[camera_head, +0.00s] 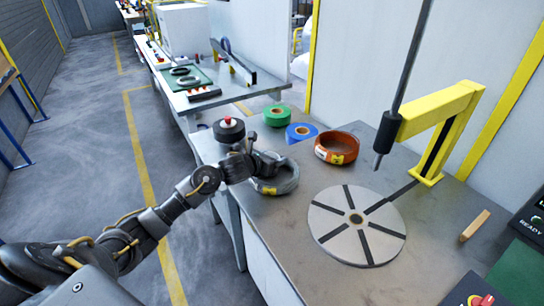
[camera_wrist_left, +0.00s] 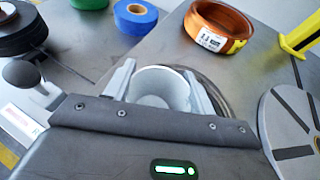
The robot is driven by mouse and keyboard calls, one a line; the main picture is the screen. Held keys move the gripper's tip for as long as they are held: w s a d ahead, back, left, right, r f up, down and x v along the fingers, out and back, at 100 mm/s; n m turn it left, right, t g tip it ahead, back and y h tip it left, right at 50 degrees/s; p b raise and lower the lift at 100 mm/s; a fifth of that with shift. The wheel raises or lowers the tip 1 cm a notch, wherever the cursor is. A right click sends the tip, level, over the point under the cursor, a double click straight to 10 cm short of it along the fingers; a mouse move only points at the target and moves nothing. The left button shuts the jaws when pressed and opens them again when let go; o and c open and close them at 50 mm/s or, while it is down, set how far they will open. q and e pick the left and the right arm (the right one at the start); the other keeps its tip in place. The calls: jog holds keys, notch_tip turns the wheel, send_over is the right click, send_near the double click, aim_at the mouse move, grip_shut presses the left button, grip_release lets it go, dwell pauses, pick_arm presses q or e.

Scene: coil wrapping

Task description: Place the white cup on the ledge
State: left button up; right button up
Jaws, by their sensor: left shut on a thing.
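The white cup (camera_wrist_left: 160,86) sits between the two fingers of my left gripper in the left wrist view, its round open mouth showing. My left gripper (camera_head: 262,165) is shut on it, over the near left part of the workbench. In the head view the hand and coil largely hide the cup. A grey wire coil (camera_head: 281,184) lies right at the gripper; it shows behind the right finger in the wrist view (camera_wrist_left: 222,88). I cannot tell whether the cup touches the coil or bench. I cannot make out which surface is the ledge. My right gripper is out of view.
Near the hand are a black spool (camera_head: 229,130), green tape (camera_head: 277,116), blue tape (camera_head: 300,132) and an orange coil (camera_head: 337,147). A slotted disc (camera_head: 356,225) and yellow post (camera_head: 440,130) stand to the right. A wooden block (camera_head: 474,225) lies beyond. Bare bench lies around the disc.

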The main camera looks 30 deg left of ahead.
pick_arm(q)
jog(key=shift+f, duration=0.15)
jog(key=o, duration=1)
jog(key=shift+o, duration=0.2)
jog(key=shift+r, duration=0.25)
jog(key=v, duration=1.2)
jog(key=shift+b, duration=0.4)
